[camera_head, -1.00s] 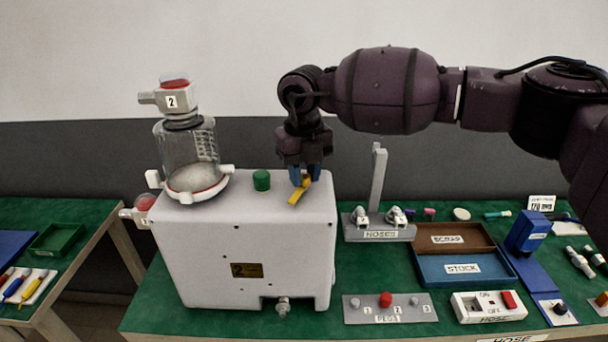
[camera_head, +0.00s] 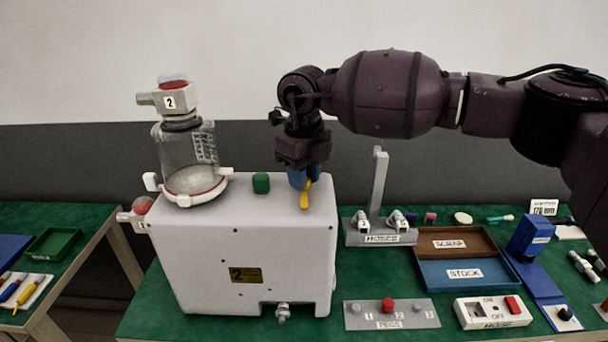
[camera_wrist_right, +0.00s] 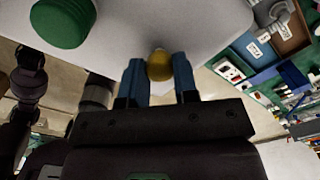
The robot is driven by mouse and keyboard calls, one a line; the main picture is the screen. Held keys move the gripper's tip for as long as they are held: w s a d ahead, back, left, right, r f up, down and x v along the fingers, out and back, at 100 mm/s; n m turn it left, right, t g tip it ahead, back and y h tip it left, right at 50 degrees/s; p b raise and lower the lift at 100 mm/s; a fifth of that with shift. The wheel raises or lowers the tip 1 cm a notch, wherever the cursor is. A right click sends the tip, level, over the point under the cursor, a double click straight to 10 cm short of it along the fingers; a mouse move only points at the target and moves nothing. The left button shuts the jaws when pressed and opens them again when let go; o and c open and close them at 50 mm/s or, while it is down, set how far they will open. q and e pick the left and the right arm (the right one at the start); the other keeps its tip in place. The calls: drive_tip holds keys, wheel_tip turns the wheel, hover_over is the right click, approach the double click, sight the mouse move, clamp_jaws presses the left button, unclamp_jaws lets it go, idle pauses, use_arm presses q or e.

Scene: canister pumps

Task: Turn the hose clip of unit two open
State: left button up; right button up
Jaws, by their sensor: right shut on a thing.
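Unit two is a white box (camera_head: 245,240) with a yellow "2" plate on its front. A yellow clip lever (camera_head: 305,198) sits on its top near the right end. My right gripper (camera_head: 299,184) reaches down from above with its blue fingers shut on the lever. The lever points toward the front of the box. In the right wrist view the yellow lever (camera_wrist_right: 159,66) shows between the two blue fingers. The clip's base is hidden by the fingers. My left gripper is not in view.
A green knob (camera_head: 261,183) stands left of the clip, and a clear canister (camera_head: 190,160) with a head marked 2 stands at the left end. The hose stand (camera_head: 380,185), the scrap tray (camera_head: 419,236) and the peg plate (camera_head: 362,320) are to the right.

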drive_tip(key=shift+r, duration=0.2)
drive_tip(key=o, duration=0.8)
drive_tip(key=shift+o, duration=0.6)
drive_tip(key=shift+f, duration=0.1)
wheel_tip(320, 180, up, 11)
drive_tip(key=shift+f, duration=0.1)
